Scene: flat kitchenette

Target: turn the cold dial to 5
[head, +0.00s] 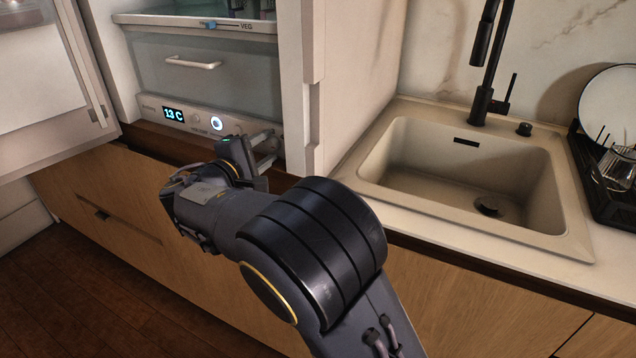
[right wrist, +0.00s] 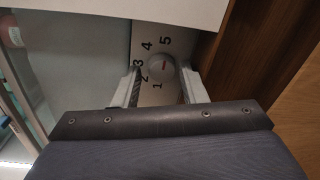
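The cold dial (right wrist: 163,64) is a round grey knob on a pale panel in the right wrist view, with printed numbers 1 to 5 around it. A small reddish mark shows on its face; which number it points to is too small to tell. My right gripper (right wrist: 159,76) is open, with one finger on each side of the dial; I cannot tell whether they touch it. In the head view the right gripper (head: 268,148) is at the right end of the fridge's lower control panel (head: 200,122). The dial is not clearly visible there. My left gripper is not in view.
The panel has a lit display (head: 174,114) reading 13 C and a glowing round button (head: 216,123). A drawer (head: 205,70) is above it. The open fridge door (head: 45,85) is at left, a cabinet side wall (head: 345,75) and sink (head: 470,175) at right.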

